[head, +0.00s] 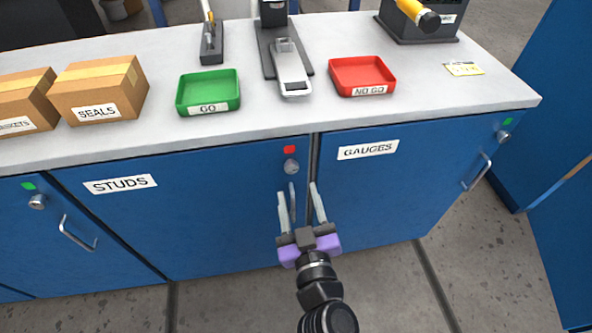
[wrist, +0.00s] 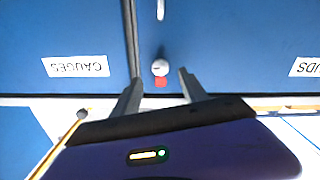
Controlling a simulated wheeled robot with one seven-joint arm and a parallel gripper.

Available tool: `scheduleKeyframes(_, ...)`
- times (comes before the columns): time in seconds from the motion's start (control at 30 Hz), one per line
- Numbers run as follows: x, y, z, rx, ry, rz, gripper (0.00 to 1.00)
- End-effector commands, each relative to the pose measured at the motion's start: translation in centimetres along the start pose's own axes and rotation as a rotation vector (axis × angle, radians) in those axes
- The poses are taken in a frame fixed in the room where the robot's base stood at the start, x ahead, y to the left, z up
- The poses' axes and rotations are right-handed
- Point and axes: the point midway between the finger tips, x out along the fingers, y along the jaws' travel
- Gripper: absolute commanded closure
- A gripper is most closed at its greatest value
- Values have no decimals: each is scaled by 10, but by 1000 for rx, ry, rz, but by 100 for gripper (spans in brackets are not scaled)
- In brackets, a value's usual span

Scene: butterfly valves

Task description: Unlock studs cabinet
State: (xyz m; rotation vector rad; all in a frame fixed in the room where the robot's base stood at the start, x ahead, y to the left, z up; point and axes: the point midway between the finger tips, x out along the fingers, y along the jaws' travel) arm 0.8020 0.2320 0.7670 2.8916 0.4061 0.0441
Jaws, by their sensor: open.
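The studs cabinet (head: 200,215) is a blue door with a white STUDS label (head: 120,184). Its round silver lock knob (head: 290,166) sits at the door's upper right corner, under a red square marker (head: 289,149). A pale vertical handle (head: 292,192) shows below the knob, partly behind my fingers. My gripper (head: 298,189) is open and empty in front of the door, its fingertips just below the knob in the head view. In the upside-down wrist view, the knob (wrist: 160,67) appears between the fingertips (wrist: 159,75); contact cannot be told.
The GAUGES cabinet (head: 400,190) adjoins on the right with a green marker (head: 507,121); another green-marked cabinet (head: 20,235) is at left. The worktop (head: 150,135) overhangs above, holding a green GO tray (head: 208,91), red NO GO tray (head: 361,75) and boxes (head: 100,88).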

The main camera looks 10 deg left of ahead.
Motion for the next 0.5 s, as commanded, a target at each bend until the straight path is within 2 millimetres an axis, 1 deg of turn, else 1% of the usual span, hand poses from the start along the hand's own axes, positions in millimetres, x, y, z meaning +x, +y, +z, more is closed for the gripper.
scheduleKeyframes(0.1,19,0,-4,0,3,0,49)
scheduleKeyframes(0.3,48,0,-3,0,2,-1,49)
scheduleKeyframes(0.4,59,0,-2,-1,1,0,49)
scheduleKeyframes(0.5,65,0,-1,-1,1,0,49)
